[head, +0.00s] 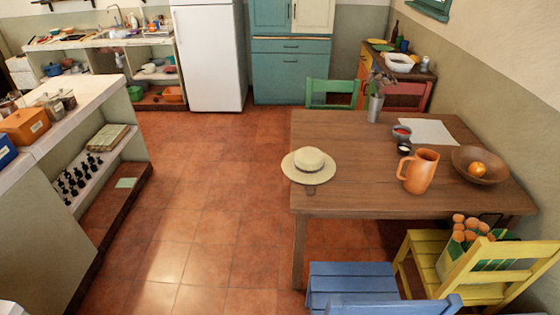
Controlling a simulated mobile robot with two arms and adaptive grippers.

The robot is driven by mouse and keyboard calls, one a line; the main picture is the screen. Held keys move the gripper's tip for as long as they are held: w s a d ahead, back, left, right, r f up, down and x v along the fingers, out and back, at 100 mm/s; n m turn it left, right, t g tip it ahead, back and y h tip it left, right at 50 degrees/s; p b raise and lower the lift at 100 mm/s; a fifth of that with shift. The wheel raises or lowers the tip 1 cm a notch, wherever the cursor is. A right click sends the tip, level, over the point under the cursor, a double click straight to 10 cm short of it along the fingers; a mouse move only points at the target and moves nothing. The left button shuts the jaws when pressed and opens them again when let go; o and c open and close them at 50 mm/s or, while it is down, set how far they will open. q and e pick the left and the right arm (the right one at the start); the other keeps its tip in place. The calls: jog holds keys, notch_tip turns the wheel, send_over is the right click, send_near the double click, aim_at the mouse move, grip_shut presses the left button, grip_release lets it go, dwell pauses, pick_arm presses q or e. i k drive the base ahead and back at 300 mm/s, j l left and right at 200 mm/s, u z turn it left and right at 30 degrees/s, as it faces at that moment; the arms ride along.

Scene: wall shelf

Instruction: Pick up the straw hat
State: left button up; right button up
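Neither of my grippers shows in the head view.
An orange pitcher (420,171), a wooden bowl (479,166) and a metal vase (375,107) stand on the table. A blue chair (350,280) and a yellow chair (470,270) stand at the front. Tiled floor (200,200) is clear between the table and the left counter (75,100).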

aim_at(306, 166)
jog(key=j+u, duration=0.1)
jog(key=u, duration=0.25)
jog(key=i+u, duration=0.1)
jog(key=u, duration=0.25)
jog(key=j+u, duration=0.1)
jog(key=u, duration=0.25)
jog(key=i, duration=0.35)
jog(key=i+l+z, duration=0.15)
jog(key=i+z, duration=0.15)
jog(key=z, duration=0.15)
jog(key=i+z, duration=0.3)
jog(key=z, duration=0.15)
jog(key=i+z, duration=0.2)
jog(key=i, duration=0.2)
jog(key=i+j+z, duration=0.2)
jog(key=i, duration=0.2)
jog(key=i+z, duration=0.15)
jog(key=z, duration=0.2)
jog(key=i+z, duration=0.1)
jog(key=z, duration=0.3)
jog(key=i+z, duration=0.15)
jog(key=z, duration=0.2)
